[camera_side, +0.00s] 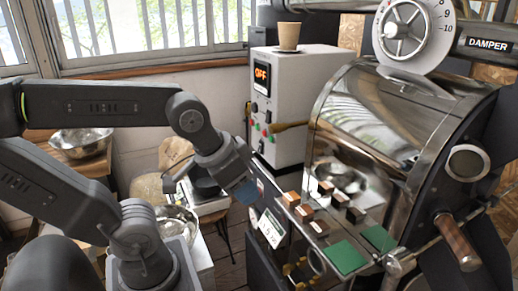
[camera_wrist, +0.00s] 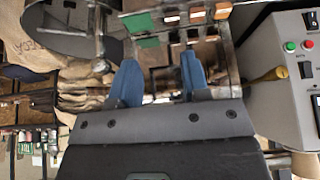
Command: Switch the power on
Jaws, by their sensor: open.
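Small red and green buttons (camera_side: 270,129) sit below the display. In the wrist view the control box (camera_wrist: 285,100) is at the right edge, cut off, with a green button (camera_wrist: 291,46), a red button (camera_wrist: 308,44) and a black rocker switch (camera_wrist: 312,20). My gripper (camera_side: 240,188) has blue fingertips and hangs in front of and below the box, apart from it. In the wrist view my gripper (camera_wrist: 161,78) is open and empty.
The shiny roaster drum (camera_side: 365,120) with its damper dial (camera_side: 405,28) fills the right. Several wooden blocks (camera_side: 290,199) and green pads (camera_side: 345,256) lie on its front ledge. A paper cup (camera_side: 288,36) stands on top.

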